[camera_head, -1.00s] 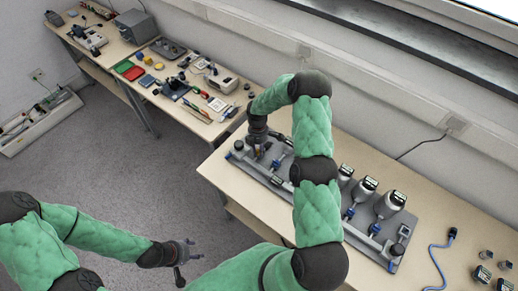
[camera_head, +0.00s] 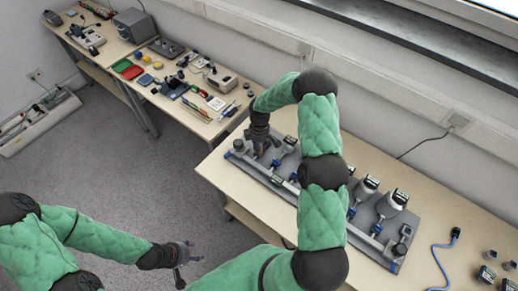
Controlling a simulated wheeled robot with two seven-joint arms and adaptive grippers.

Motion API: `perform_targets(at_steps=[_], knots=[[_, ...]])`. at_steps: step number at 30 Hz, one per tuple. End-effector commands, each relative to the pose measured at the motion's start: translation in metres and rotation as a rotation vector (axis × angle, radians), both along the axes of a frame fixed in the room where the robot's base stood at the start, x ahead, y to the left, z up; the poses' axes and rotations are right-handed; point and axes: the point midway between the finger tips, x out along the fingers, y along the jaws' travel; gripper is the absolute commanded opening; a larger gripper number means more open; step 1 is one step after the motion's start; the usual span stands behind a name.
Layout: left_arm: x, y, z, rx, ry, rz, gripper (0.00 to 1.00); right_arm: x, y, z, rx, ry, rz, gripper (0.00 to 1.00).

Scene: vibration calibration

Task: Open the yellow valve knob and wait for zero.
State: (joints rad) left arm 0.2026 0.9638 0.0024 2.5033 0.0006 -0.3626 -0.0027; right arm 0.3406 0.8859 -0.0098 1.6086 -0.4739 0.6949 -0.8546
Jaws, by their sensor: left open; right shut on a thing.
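My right gripper (camera_head: 261,149) points down over the left end of a grey manifold board (camera_head: 247,160) on the near table. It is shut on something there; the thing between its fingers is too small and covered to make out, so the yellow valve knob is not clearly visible. The board carries blue-handled valves (camera_head: 289,141) and several round gauges, such as one gauge (camera_head: 398,198) near its right end. My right arm hides the middle of the board. My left gripper (camera_head: 188,256) is open and empty over the floor at the lower left, away from the table.
A blue cable (camera_head: 437,262) and several small fittings (camera_head: 488,272) lie on the table's right end. A second table (camera_head: 165,108) at the back left holds trays, tools and devices. A window ledge and wall run behind the tables. Grey floor lies open at the left.

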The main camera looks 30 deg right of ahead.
Motion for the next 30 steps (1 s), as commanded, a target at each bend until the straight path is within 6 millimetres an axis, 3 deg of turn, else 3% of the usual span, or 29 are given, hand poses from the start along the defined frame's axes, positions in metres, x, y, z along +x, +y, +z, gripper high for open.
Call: perform_targets(at_steps=[30], knots=[[0.0,0.0,-0.032,0.0,0.0,0.0,0.54,-0.002,0.0,-0.002,0.003,0.0,-0.921,0.0]])
